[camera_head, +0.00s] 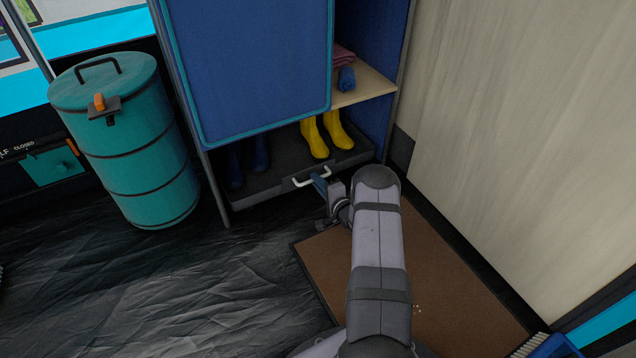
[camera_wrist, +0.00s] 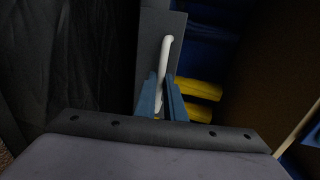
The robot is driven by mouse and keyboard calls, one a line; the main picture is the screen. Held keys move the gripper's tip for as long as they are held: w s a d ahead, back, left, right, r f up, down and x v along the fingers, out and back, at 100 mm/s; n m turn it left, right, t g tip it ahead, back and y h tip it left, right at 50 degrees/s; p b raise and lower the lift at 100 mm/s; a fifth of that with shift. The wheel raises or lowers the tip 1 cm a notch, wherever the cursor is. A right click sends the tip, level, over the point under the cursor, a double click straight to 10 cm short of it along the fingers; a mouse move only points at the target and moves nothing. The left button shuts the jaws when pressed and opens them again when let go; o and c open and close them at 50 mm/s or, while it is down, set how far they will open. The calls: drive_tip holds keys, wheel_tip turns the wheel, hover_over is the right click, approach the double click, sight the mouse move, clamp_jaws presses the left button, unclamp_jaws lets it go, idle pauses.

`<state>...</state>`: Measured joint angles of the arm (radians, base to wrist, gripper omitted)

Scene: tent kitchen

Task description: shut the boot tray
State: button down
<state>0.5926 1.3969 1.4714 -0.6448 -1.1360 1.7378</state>
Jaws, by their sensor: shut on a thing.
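The boot tray (camera_head: 278,178) is a dark, shallow tray at the bottom of the blue cabinet. Yellow boots (camera_head: 325,134) stand on its right part and dark blue boots (camera_head: 247,161) on its left, partly in shadow. A white bar handle (camera_head: 312,177) is on its front. My gripper (camera_head: 322,184) is at the right part of this handle. In the wrist view my gripper's blue fingers (camera_wrist: 160,98) are shut on the white handle (camera_wrist: 166,60). How far the tray sticks out of the cabinet is hard to tell.
A blue panel (camera_head: 255,65) covers the cabinet's upper left. A shelf (camera_head: 364,88) with folded cloths is above the yellow boots. A teal barrel (camera_head: 130,140) stands to the left. A brown mat (camera_head: 430,265) lies in front, beside a pale wall (camera_head: 530,130). Dark floor left of the mat is clear.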

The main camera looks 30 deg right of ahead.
drive_tip(key=c, duration=1.9)
unclamp_jaws()
drive_tip(key=shift+w+r, duration=0.1)
drive_tip(key=shift+w, duration=0.1)
drive_tip(key=shift+o, duration=0.2)
drive_tip(key=shift+s, duration=0.1)
drive_tip(key=p+v, duration=0.5)
drive_tip(key=v, duration=0.2)
drive_tip(key=shift+s, duration=0.15)
